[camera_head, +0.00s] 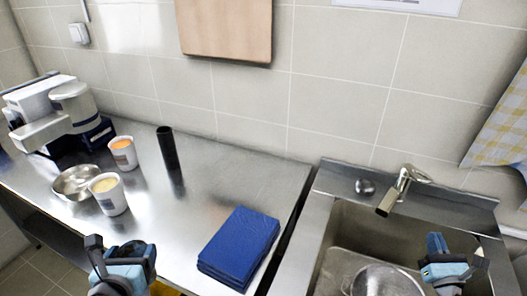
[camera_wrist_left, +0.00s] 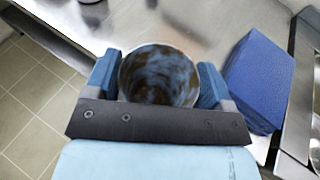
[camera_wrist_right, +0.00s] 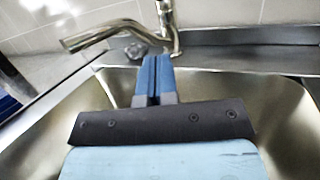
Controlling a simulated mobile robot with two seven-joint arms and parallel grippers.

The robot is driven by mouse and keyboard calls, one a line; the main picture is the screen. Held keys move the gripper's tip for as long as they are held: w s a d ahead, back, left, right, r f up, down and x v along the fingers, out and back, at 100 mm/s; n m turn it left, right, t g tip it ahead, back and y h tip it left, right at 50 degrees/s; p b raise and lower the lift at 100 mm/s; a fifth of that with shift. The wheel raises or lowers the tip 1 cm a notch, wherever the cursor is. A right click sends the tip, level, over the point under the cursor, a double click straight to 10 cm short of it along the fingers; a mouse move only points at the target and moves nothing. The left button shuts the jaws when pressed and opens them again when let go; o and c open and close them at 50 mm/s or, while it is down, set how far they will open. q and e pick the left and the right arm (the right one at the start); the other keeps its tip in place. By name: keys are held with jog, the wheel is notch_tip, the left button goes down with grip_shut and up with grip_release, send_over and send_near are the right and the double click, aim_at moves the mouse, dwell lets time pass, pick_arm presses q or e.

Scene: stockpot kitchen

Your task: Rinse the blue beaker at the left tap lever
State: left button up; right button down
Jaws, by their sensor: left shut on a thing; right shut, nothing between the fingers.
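My left gripper (camera_head: 120,256) is shut on the blue beaker (camera_wrist_left: 158,76). In the left wrist view the beaker's open mouth sits between the two fingers, its inside mottled blue and brown. The beaker is hard to make out in the head view. The gripper is near the counter's front edge, well left of the sink. My right gripper (camera_head: 442,262) is shut and empty above the right part of the sink (camera_head: 340,236). The metal tap (camera_head: 403,187) stands at the sink's back edge; it also shows in the right wrist view (camera_wrist_right: 105,34), beyond the closed fingers.
A blue folded cloth or pad (camera_head: 238,246) lies between my left gripper and the sink. A round metal vessel (camera_head: 384,282) is in the basin.

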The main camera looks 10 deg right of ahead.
jog(key=r+p+x, duration=0.2)
jog(key=p+x, duration=0.1)
jog(key=x, duration=0.9)
jog(key=shift+s+r+p, duration=0.35)
jog(key=shift+p, duration=0.05)
jog(key=shift+w+r+g+p, duration=0.3)
jog(key=shift+r+p, duration=0.25)
jog(key=shift+p, duration=0.15)
